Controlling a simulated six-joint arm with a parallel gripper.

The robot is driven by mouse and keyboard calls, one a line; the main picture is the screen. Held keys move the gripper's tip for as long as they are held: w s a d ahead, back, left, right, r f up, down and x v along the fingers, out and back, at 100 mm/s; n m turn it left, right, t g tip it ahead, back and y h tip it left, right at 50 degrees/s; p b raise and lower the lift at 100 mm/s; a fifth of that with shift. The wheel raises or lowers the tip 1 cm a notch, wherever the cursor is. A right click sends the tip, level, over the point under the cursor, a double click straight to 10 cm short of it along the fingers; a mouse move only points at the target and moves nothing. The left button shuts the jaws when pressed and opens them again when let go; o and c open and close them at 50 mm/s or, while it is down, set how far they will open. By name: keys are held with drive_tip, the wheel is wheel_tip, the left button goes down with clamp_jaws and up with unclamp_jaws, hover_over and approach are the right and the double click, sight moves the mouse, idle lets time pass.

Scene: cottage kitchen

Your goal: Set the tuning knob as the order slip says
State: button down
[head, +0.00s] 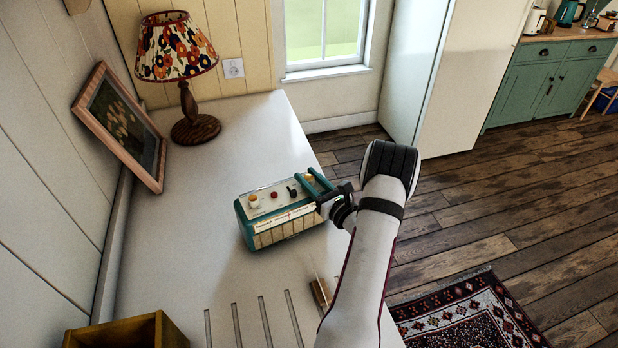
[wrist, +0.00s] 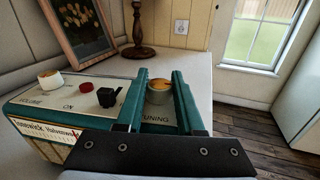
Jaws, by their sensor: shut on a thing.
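The teal radio (head: 262,236) stands on the pale worktop, its cream top panel facing up. The tuning knob (wrist: 159,94) is cream with a tan-orange top and sits above the printed word TUNING. My gripper (wrist: 159,77) has its teal fingers on either side of the knob and is shut on it. In the head view my gripper (head: 309,178) is over the radio's right end. The knob's pointer and scale marks cannot be made out. No readable order slip shows; a small wooden block (head: 320,292) with a thin pale upright on it is partly behind my arm.
The panel also has a volume knob (wrist: 50,78), a red button (wrist: 86,87) and a black switch (wrist: 107,97). A lamp (head: 195,128) and a leaning picture frame (head: 120,125) stand behind. A wooden box (head: 125,332) is at the near left. The worktop left of the radio is clear.

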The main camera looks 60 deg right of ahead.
drive_tip(key=m+h, duration=0.1)
drive_tip(key=m+g+h, duration=0.1)
drive_tip(key=shift+w+a+g+h, duration=0.2)
drive_tip(key=shift+g+h, duration=0.1)
drive_tip(key=shift+h, duration=0.1)
drive_tip(key=m+g+h, duration=0.2)
drive_tip(key=h, duration=0.1)
drive_tip(key=shift+s+d+m+g, duration=0.15)
drive_tip(key=shift+m+g, duration=0.15)
drive_tip(key=shift+g, duration=0.1)
drive_tip(key=c, duration=0.5)
unclamp_jaws()
drive_tip(key=shift+c, duration=0.2)
